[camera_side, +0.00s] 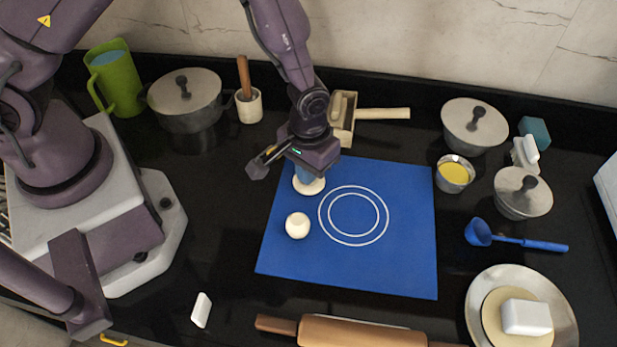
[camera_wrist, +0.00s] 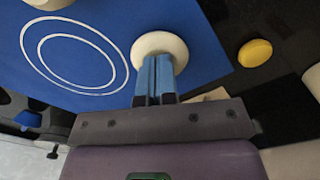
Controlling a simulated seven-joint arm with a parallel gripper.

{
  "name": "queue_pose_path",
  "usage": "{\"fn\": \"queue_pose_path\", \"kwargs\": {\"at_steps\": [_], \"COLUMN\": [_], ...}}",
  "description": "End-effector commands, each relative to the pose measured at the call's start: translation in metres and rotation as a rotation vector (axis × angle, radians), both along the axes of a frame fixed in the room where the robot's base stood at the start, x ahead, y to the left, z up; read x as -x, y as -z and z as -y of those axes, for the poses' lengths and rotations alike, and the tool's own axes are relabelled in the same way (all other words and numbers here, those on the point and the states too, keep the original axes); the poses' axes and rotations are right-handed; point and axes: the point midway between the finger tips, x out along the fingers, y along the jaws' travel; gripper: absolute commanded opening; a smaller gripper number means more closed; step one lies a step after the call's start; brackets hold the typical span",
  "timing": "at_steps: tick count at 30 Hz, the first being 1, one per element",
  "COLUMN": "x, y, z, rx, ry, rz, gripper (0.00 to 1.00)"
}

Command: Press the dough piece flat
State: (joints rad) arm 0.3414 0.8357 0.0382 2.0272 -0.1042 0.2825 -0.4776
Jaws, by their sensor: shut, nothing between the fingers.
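A pale dough piece (camera_side: 310,187) lies on the blue mat (camera_side: 400,270) near its upper left edge, under my gripper (camera_side: 305,176). In the wrist view this dough (camera_wrist: 160,43) looks like a wide, low disc with a raised centre. My gripper's blue fingers (camera_wrist: 154,70) are shut together with nothing between them. Their tips overlap the near part of the dough and appear to touch it, partly hiding it. A second, rounder dough piece (camera_side: 297,225) sits on the mat just below, left of the printed white circles (camera_side: 353,215).
A rolling pin (camera_side: 360,332) lies along the front. A blue ladle (camera_side: 515,241), a bowl of yellow contents (camera_side: 454,174), lidded pots and a plate (camera_side: 480,300) stand right. The mat's right side is clear.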

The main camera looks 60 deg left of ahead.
Motion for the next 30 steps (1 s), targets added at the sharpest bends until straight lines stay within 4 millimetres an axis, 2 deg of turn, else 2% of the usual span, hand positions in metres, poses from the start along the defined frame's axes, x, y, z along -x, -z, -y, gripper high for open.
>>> {"fn": "queue_pose_path", "kwargs": {"at_steps": [5, 21, 30], "x": [-0.001, -0.001, 0.0], "y": [0.0, -0.054, -0.059], "z": [0.0, 0.0, 0.0], "rx": [0.001, 0.001, -0.001], "ry": [0.0, 0.0, 0.0], "rz": [0.005, 0.005, 0.002], "gripper": [0.0, 0.0, 0.0]}}
